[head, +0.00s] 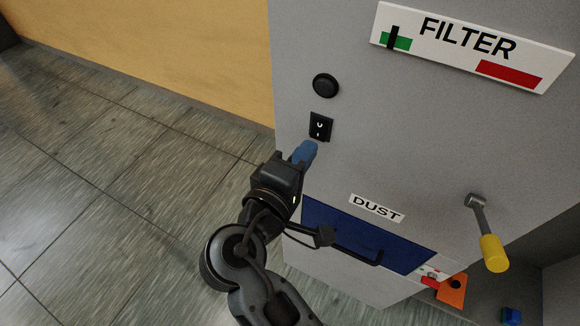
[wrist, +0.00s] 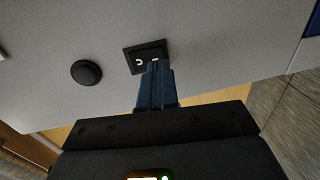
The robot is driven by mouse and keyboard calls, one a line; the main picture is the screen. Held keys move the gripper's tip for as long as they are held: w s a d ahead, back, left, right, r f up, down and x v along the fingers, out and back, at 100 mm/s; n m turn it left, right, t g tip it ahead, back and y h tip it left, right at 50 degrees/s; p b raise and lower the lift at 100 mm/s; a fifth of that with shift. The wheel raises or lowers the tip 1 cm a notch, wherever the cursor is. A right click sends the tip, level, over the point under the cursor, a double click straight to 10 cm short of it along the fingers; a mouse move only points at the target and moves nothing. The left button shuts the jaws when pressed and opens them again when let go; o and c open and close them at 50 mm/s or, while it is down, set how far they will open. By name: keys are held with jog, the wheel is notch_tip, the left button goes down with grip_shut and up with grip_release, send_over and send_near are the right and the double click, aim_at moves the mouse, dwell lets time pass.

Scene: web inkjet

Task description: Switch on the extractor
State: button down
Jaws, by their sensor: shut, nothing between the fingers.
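The grey extractor cabinet (head: 400,130) fills the right of the head view. A black rocker switch (head: 320,126) with white marks is on its front face, below a round black knob or button (head: 325,85). The switch also shows in the wrist view (wrist: 134,60), its right part hidden by the fingers. My gripper (head: 307,150) is shut and empty, its blue fingers just below the switch in the head view. In the wrist view the fingertips (wrist: 157,64) overlap the switch's edge; I cannot tell whether they touch it.
A FILTER plate (head: 470,45) with a green and a red field is at the upper right. A blue DUST drawer (head: 345,235) with a dark handle lies below my gripper. A lever with a yellow grip (head: 493,253) sticks out at right. Tiled floor (head: 100,170) is free at left.

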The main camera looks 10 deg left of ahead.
aim_at(319, 129)
jog(key=shift+x, duration=1.2)
jog(key=shift+w+f+t+b, duration=0.15)
jog(key=shift+t+b, duration=0.15)
jog(key=shift+b, duration=0.2)
